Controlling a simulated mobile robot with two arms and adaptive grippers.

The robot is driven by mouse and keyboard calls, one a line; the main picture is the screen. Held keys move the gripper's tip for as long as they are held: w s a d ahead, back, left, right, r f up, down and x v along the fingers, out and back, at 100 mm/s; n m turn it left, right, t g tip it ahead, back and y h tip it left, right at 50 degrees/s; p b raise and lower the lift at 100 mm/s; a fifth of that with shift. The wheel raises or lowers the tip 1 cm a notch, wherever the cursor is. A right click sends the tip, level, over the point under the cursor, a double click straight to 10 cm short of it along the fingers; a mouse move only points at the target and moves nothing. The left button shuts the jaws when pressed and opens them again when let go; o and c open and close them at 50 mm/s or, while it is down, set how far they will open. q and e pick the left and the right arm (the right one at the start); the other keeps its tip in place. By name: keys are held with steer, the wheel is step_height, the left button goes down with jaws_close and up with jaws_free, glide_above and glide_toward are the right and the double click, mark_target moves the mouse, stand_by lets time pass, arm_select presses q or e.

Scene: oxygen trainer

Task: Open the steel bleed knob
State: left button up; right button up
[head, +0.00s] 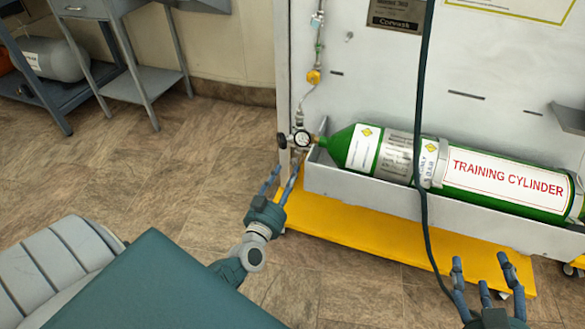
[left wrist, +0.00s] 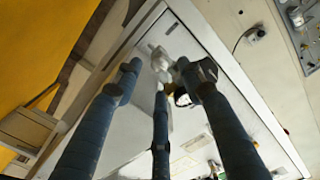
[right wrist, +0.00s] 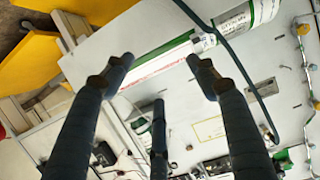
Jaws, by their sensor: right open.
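A green training cylinder (head: 505,178) lies in a grey cradle on the wall panel. At its left end sit a round gauge (head: 301,138), a dark knob (head: 282,141) and small steel fittings (head: 299,120). I cannot tell for certain which fitting is the steel bleed knob. My left gripper (head: 281,175) is just below the gauge, fingers pointing up at it. In the left wrist view, its fingers are spread, with a pale metal fitting (left wrist: 159,62) beyond their tips and the gauge (left wrist: 182,97) partly hidden. My right gripper (head: 482,268) is open and empty, below the cylinder.
A dark hose (head: 421,110) hangs in front of the cylinder. A yellow base (head: 350,220) juts out below the cradle. A metal pipe with a yellow valve (head: 313,77) runs up the panel. Grey carts stand at the back left. The floor on the left is clear.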

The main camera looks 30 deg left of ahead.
mark_target(293, 164)
arm_select(q)
steer(key=b+x, duration=0.1)
steer(key=x, duration=0.3)
steer(key=shift+w, duration=0.3)
steer(key=shift+w+a, duration=0.1)
steer(key=shift+w, duration=0.2)
arm_select(e)
step_height(293, 164, up, 8)
steer(key=w+a+t+y, duration=0.1)
steer(key=t, duration=0.3)
steer(key=shift+w+a+r, duration=0.25)
steer(key=shift+w, duration=0.1)
arm_select(q)
jaws_close()
